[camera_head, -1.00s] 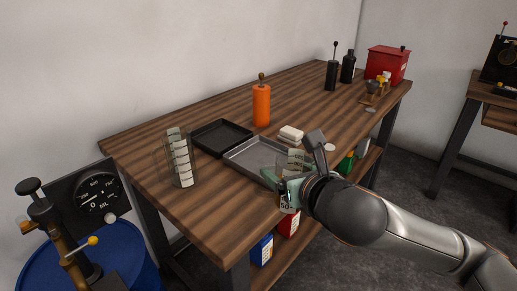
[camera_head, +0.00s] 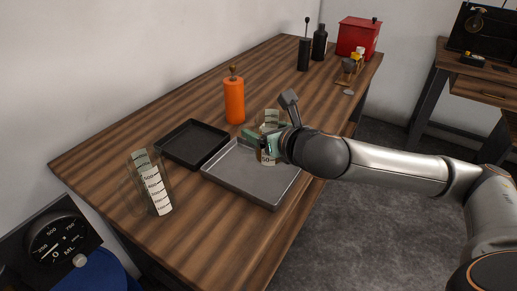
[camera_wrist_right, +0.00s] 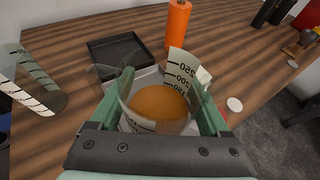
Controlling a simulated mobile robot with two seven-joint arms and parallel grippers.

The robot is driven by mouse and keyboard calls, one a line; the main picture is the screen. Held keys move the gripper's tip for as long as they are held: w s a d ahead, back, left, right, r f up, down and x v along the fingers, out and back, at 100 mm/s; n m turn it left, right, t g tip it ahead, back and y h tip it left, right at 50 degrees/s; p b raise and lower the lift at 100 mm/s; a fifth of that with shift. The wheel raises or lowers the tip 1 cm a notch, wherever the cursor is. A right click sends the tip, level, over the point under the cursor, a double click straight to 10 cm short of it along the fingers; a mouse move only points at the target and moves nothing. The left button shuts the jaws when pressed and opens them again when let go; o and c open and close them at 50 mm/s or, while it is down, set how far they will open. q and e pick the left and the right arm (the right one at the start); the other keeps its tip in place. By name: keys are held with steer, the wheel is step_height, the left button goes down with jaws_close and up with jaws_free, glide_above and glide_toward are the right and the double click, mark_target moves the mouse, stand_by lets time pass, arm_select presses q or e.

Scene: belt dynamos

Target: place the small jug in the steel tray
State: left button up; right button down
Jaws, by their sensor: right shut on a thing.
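The small jug (camera_head: 268,158) is clear, with white measuring labels. My right gripper (camera_head: 266,144) is shut around its sides and holds it upright over the far right part of the steel tray (camera_head: 245,180). Whether its base touches the tray cannot be told. In the right wrist view the jug (camera_wrist_right: 160,104) sits between the green fingers (camera_wrist_right: 162,108), with an orange-brown content inside. The steel tray is a shallow grey pan, partly hidden by the gripper and jug. My left gripper is not in view.
A black tray (camera_head: 180,148) adjoins the steel tray on the left. A larger clear jug (camera_head: 154,185) stands near the front left. An orange bottle (camera_head: 234,102) stands behind the trays. Black bottles (camera_head: 320,43) and a red box (camera_head: 357,37) are at the far end.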

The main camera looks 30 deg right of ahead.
arm_select(q)
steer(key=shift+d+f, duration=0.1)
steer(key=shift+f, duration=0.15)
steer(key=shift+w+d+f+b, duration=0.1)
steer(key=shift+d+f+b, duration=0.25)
steer(key=shift+b, duration=0.3)
arm_select(e)
steer(key=w+d+f, duration=0.1)
steer(key=w+f, duration=0.1)
steer(key=w+d+f, duration=0.1)
steer(key=w+f, duration=0.1)
steer(key=w, duration=0.1)
steer(key=w+d+f, duration=0.1)
steer(key=w+f, duration=0.2)
steer(key=shift+d, duration=0.35)
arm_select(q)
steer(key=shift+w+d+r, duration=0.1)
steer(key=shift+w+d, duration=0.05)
arm_select(e)
steer(key=shift+w+d+f, duration=0.1)
steer(key=shift+w+f, duration=0.15)
steer(key=shift+f, duration=0.05)
arm_select(q)
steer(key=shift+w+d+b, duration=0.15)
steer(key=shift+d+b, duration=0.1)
steer(key=shift+b, duration=0.2)
arm_select(e)
step_height(320, 180, down, 3)
steer(key=shift+w+f, duration=0.15)
steer(key=shift+f, duration=0.05)
